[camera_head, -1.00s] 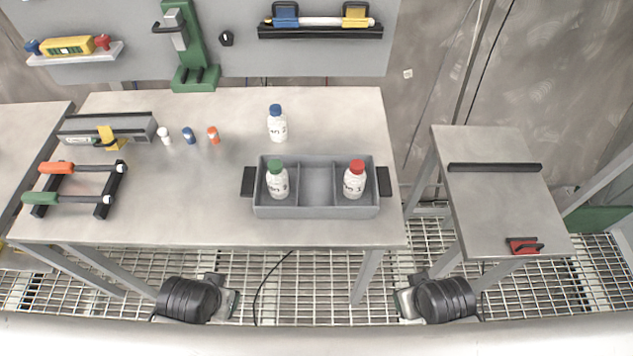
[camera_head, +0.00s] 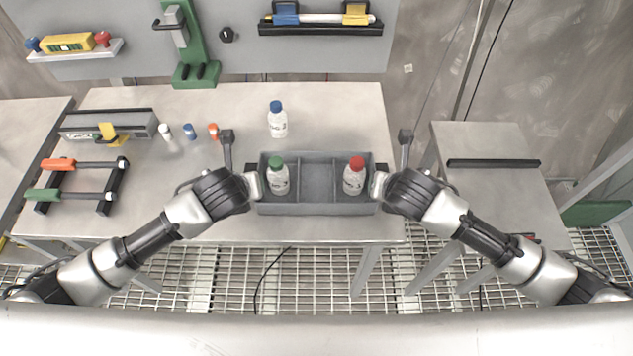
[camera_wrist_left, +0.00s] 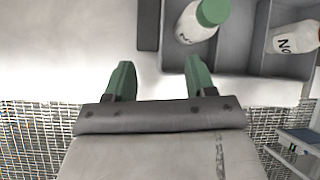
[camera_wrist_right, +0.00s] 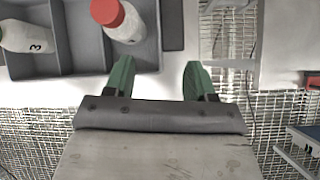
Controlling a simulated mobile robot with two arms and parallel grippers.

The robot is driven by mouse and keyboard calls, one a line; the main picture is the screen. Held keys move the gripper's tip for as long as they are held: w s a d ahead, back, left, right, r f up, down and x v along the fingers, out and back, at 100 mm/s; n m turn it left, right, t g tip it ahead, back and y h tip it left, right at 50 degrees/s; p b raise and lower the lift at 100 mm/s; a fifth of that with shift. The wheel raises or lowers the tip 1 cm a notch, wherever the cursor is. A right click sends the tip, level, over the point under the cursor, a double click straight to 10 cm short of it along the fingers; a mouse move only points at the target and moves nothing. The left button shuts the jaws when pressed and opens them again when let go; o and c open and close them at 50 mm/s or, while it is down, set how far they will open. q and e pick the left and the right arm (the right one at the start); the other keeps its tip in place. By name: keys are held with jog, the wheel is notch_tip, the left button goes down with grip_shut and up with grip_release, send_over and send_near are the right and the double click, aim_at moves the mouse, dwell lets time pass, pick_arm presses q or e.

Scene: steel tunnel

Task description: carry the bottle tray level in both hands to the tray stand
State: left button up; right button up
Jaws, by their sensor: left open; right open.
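The grey bottle tray (camera_head: 316,209) sits on the steel workbench, with a green-capped bottle (camera_head: 278,177) in its left compartment and a red-capped bottle (camera_head: 354,176) in its right one. The middle compartment is empty. My left gripper (camera_wrist_left: 157,78) is open and empty, near the tray's left end; the dark left handle (camera_wrist_left: 148,25) lies ahead of its fingers. My right gripper (camera_wrist_right: 160,78) is open and empty, near the right end; the dark right handle (camera_wrist_right: 173,25) lies ahead of its fingers. The tray stand (camera_head: 490,190) is the small steel table at the right.
A blue-capped bottle (camera_head: 277,120) stands behind the tray. Several small capped vials (camera_head: 189,134), a grey device (camera_head: 108,127) and a rack with orange and green handles (camera_head: 78,178) are at the left. The stand has a black bar (camera_head: 494,163) across its top. A gap separates bench and stand.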

pick_arm(q)
jog(key=shift+w+a+r+m, duration=0.15)
jog(key=shift+w+a+m, duration=0.45)
jog(key=shift+m, duration=0.4)
pick_arm(e)
jog(key=shift+w+d+r+n, duration=0.15)
jog(key=shift+w+d+n, duration=0.5)
jog(key=shift+n, duration=0.35)
pick_arm(q)
jog(key=x, duration=1.1)
jog(key=shift+w+a+r, duration=0.1)
jog(key=shift+a+r, duration=0.05)
jog(key=shift+a, duration=0.05)
pick_arm(e)
jog(key=x, duration=1)
jog(key=shift+w+d+f, duration=0.15)
jog(key=shift+w+f, duration=0.1)
jog(key=shift+w, duration=0.1)
pick_arm(q)
jog(key=c, duration=0.9)
pick_arm(e)
jog(key=c, duration=0.9)
jog(key=shift+r, duration=0.1)
